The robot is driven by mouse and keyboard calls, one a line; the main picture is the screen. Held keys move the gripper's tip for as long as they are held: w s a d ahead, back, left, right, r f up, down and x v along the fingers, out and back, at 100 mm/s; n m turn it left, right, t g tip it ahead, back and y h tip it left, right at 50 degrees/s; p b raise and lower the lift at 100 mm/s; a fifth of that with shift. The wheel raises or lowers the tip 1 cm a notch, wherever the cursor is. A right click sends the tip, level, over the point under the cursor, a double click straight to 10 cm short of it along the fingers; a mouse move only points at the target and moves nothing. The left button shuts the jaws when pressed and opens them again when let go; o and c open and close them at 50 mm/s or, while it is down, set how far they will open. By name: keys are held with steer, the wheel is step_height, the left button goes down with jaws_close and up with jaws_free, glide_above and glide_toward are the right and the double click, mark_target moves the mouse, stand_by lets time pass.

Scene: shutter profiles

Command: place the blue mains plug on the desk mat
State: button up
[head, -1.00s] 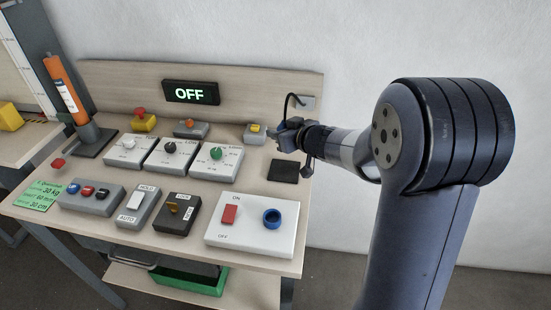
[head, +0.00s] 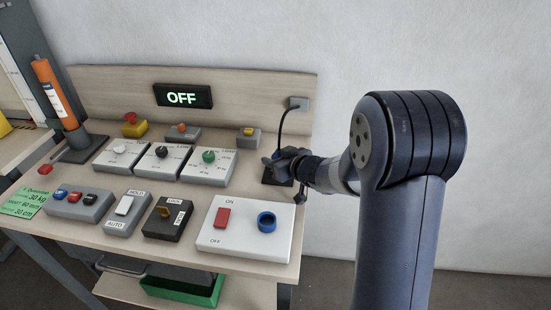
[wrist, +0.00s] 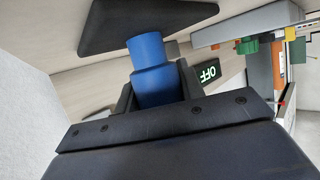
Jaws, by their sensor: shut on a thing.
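The blue mains plug (wrist: 150,68) is between the fingers of my gripper (wrist: 156,88) in the wrist view, its end pointing away toward the dark desk mat (wrist: 115,22). In the wrist view the plug's end overlaps the mat's edge; I cannot tell whether they touch. In the head view my gripper (head: 277,166) is over the mat (head: 268,180), at the right end of the bench. The gripper hides much of the mat and most of the plug there.
A black cable runs down from a grey wall outlet (head: 298,104) behind my gripper. A white panel (head: 242,240) with a red switch and blue ring lies in front of the mat. Several control boxes fill the bench to the left. An OFF display (head: 183,96) is on the backboard.

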steer(key=o, duration=1)
steer(key=shift+r, duration=0.25)
steer(key=p+v, duration=0.2)
steer(key=v, duration=1)
steer(key=shift+f, duration=0.1)
